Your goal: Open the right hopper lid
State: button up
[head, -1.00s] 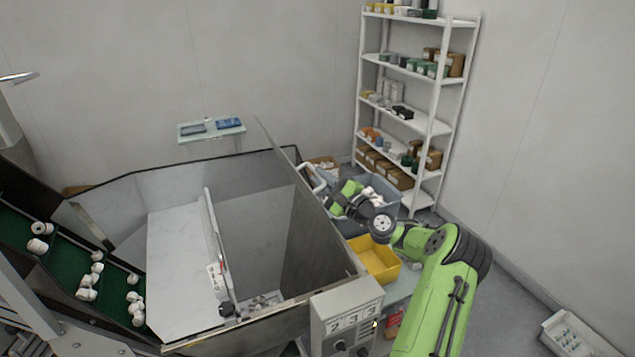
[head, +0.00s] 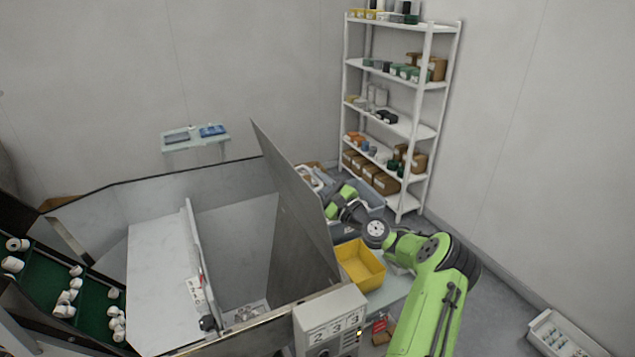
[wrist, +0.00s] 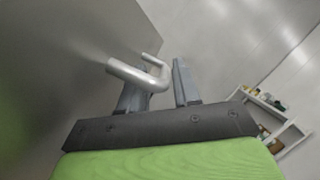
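The right hopper lid (head: 296,212) is a grey metal panel standing raised along the right side of the hopper's open right compartment. The lid's U-shaped silver handle (wrist: 138,75) shows in the wrist view, with the grey panel to its left. My gripper (wrist: 164,64) is at the handle, its two fingers apart. The handle crosses in front of the left finger, and its bend lies in the gap between the fingers. I see no finger closed on it. In the head view the raised lid hides my gripper; my green arm comes in from the right.
A white left panel (head: 160,265) covers the hopper's left side. A control box (head: 330,315) with number labels stands at the front right corner. A yellow bin (head: 358,268) and a grey-blue bin (head: 371,198) sit near my arm. White shelving (head: 429,115) stands behind.

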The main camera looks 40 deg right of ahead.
jog(key=shift+o, duration=0.3)
jog(key=b+v, duration=0.3)
jog(key=v, duration=1.2)
jog(key=shift+s, duration=0.35)
jog(key=shift+f, duration=0.1)
jog(key=shift+c, duration=0.5)
